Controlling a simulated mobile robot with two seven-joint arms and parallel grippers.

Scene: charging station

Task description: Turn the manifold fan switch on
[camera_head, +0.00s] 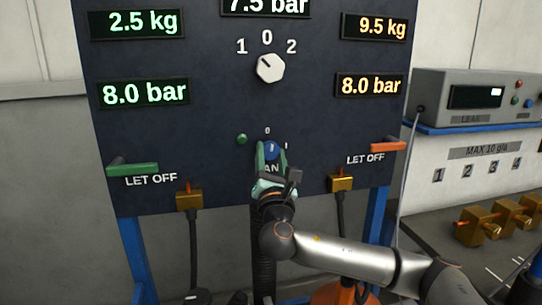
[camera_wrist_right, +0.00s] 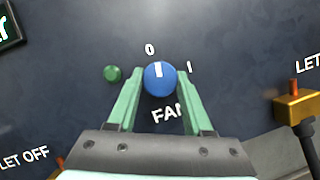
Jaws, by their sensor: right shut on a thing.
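The fan switch is a round blue knob (camera_head: 271,149) with a white mark, on the dark panel above the word FAN. It also shows in the right wrist view (camera_wrist_right: 160,81), with a 0 above it and a I to its upper right. Its white mark points roughly up, between 0 and I and nearer the 0. My right gripper (camera_head: 270,152) has its green fingers on both sides of the knob and is shut on it; the fingers also show in the right wrist view (camera_wrist_right: 160,92). My left gripper is not in view.
A green lamp (camera_head: 242,139) sits left of the knob. A green lever (camera_head: 133,168) and an orange lever (camera_head: 388,147) stick out at the panel's sides. Brass fittings (camera_head: 188,197) (camera_head: 340,182) with hoses hang at its lower edge. A white selector knob (camera_head: 270,68) is above.

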